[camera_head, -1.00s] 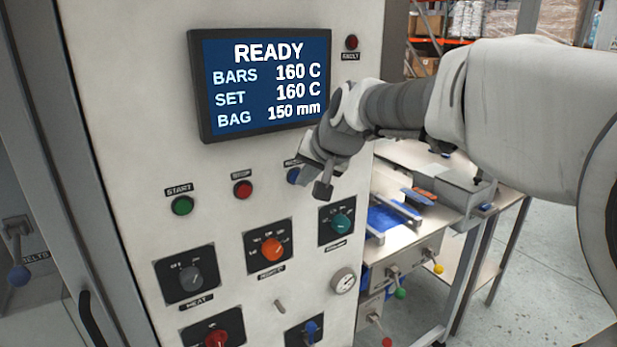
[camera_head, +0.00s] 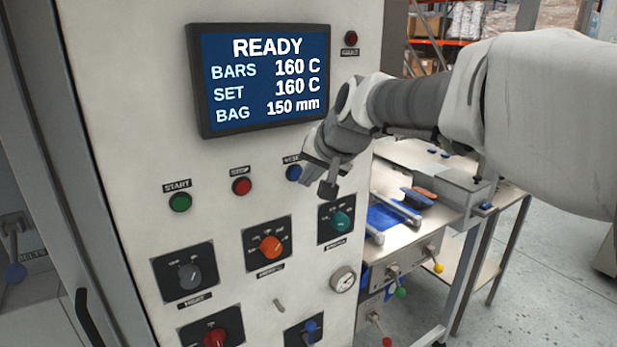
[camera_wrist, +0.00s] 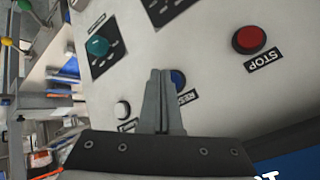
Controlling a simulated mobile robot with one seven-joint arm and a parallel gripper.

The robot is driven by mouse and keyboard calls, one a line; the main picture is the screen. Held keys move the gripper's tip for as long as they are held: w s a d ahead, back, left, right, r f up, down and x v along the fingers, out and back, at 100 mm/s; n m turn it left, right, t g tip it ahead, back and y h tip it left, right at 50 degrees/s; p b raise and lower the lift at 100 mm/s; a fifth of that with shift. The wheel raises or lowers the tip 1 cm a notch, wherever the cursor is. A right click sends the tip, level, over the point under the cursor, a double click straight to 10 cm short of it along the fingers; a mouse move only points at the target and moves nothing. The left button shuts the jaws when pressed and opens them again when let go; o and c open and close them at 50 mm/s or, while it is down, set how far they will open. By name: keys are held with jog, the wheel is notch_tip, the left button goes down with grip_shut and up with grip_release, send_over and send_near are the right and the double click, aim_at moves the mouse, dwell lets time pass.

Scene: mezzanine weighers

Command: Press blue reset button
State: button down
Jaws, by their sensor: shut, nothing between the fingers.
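The blue reset button (camera_head: 293,173) sits on the light panel, right of the red stop button and below the display. My gripper (camera_head: 328,188) is shut and empty, close to the right of the blue button in the head view. In the wrist view the fingers of my gripper (camera_wrist: 160,75) point toward the panel, and the blue button (camera_wrist: 178,79) shows just beside their tips, partly hidden by them. Its RESET label (camera_wrist: 186,98) is partly covered. I cannot tell whether the fingertips touch the panel.
The red stop button (camera_head: 241,186) and green start button (camera_head: 180,202) lie to the left. A teal knob (camera_head: 341,222) and an orange knob (camera_head: 271,246) are below. The display (camera_head: 262,80) reads READY. A steel worktable (camera_head: 420,240) stands right of the panel.

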jog(key=shift+s+d+b, duration=0.7)
jog(key=shift+s+d, duration=0.05)
jog(key=shift+s, duration=0.3)
jog(key=shift+s+d+b, duration=0.65)
jog(key=shift+s+d, duration=0.05)
jog(key=shift+s, duration=0.35)
jog(key=s+d+f+h, duration=0.1)
jog(key=s+d+f, duration=0.3)
jog(key=s, duration=0.3)
jog(key=s+d+f+n+g+h, duration=0.1)
jog(key=s+d+f, duration=0.3)
jog(key=s, duration=0.4)
jog(key=s+d+f+g+h, duration=0.1)
jog(key=s+d+f, duration=0.3)
jog(key=s, duration=0.4)
jog(key=shift+s+d+n+h, duration=0.15)
jog(key=shift+d+n+h, duration=0.3)
jog(key=shift+h, duration=0.15)
